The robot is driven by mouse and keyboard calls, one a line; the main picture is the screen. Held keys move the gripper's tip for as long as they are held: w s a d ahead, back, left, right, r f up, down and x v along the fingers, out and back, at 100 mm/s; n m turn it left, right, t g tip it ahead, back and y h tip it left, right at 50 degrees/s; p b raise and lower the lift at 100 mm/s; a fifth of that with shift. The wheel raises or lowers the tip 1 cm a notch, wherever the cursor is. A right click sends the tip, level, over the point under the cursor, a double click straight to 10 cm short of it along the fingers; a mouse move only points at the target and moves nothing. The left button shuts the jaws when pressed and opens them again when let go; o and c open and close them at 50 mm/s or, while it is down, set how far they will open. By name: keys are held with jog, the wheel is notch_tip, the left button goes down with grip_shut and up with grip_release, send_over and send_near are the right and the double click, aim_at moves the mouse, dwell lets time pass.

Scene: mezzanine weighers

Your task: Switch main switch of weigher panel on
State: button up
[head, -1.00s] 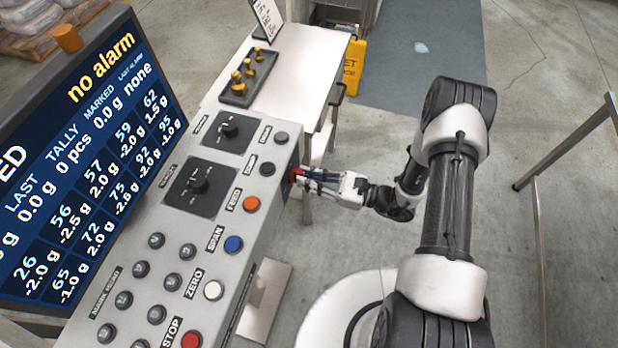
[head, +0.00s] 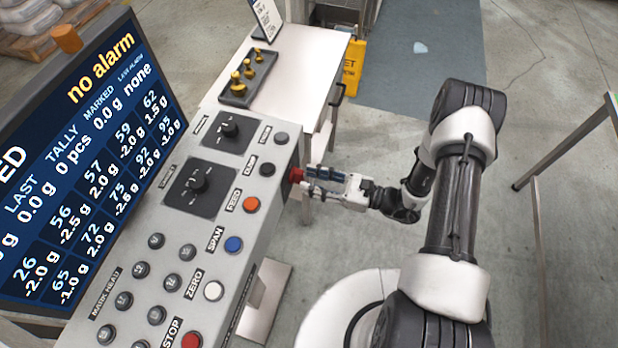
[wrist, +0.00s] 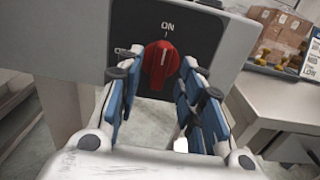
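The red main switch knob (wrist: 160,66) is on the dark plate (wrist: 205,30) on the end face of the weigher panel (head: 262,190). In the wrist view its grip stands nearly upright, its upper end close to the ON mark. A second label to the left is partly hidden by a finger. In the head view the knob (head: 296,174) juts from the panel's right side. My gripper (wrist: 160,85) is open, with blue-padded fingers left and right of the knob, apart from it. It also shows in the head view (head: 308,176).
The panel top has rotary selectors (head: 200,183) and several push buttons, with a red STOP button (head: 191,341) at the front. A screen (head: 85,160) reads "no alarm". A side table (head: 300,60) holds brass weights (head: 248,72). Floor right of the panel is open.

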jog(key=v, duration=1)
jog(key=shift+d, duration=0.25)
jog(key=s+a+r+n+g+h, duration=0.25)
jog(key=r+n+g, duration=0.3)
jog(key=r, duration=0.35)
jog(key=s+a+r+n+g+h, duration=0.1)
jog(key=s+r+n+g+h, duration=0.3)
jog(key=r+n, duration=0.4)
jog(key=s+d+r+n+t+h, duration=0.4)
jog(key=s+r+n+t+h, duration=0.4)
jog(key=r, duration=0.6)
jog(key=shift+s+n+h, duration=0.35)
jog(key=shift+s+h, duration=0.2)
jog(key=shift+h, duration=0.7)
